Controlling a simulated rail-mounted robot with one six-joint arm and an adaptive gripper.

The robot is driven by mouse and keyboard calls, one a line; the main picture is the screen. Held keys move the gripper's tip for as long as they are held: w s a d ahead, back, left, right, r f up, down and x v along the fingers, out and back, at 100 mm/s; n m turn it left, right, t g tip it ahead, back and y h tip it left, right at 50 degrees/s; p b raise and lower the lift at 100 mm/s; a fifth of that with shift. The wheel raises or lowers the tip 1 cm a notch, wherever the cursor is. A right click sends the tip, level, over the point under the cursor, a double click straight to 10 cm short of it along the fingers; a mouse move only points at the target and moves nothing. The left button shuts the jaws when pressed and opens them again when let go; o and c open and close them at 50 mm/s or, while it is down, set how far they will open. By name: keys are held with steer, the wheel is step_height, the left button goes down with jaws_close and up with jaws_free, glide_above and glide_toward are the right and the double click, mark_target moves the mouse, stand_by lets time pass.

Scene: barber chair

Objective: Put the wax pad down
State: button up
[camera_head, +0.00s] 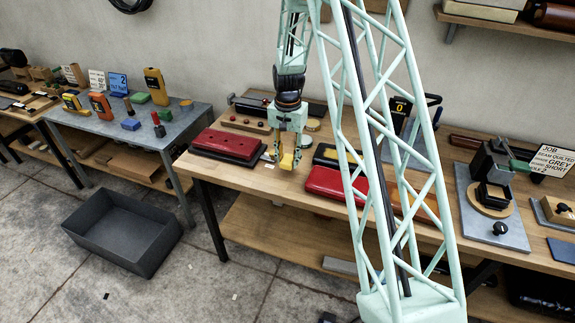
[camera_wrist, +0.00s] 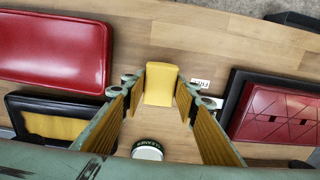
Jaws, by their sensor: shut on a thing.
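The wax pad, a yellow block (camera_wrist: 160,84), sits between the fingertips of my gripper (camera_wrist: 160,92) in the wrist view. In the head view the pad (camera_head: 287,162) shows at the bottom of my gripper (camera_head: 287,158), which points down over the wooden bench (camera_head: 258,178). My gripper is shut on the pad. The pad is at or just above the bench top; I cannot tell whether it touches.
A quilted red pad (camera_head: 227,145) lies to the left. A plain red pad (camera_head: 330,183) and a black tray with a yellow inside (camera_wrist: 55,122) lie on the other side. A round tin (camera_wrist: 147,150) and a small label (camera_wrist: 200,83) are close by.

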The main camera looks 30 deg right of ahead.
mark_target(288, 164)
steer(key=shift+w, duration=0.1)
steer(key=shift+w+d, duration=0.1)
steer(key=shift+w, duration=0.15)
steer(key=shift+f, duration=1.8)
steer(key=shift+f, duration=0.15)
steer(key=o, duration=0.9)
steer(key=shift+r, duration=0.2)
step_height(288, 164, up, 11)
steer(key=shift+w+f, duration=0.1)
steer(key=shift+r, duration=0.6)
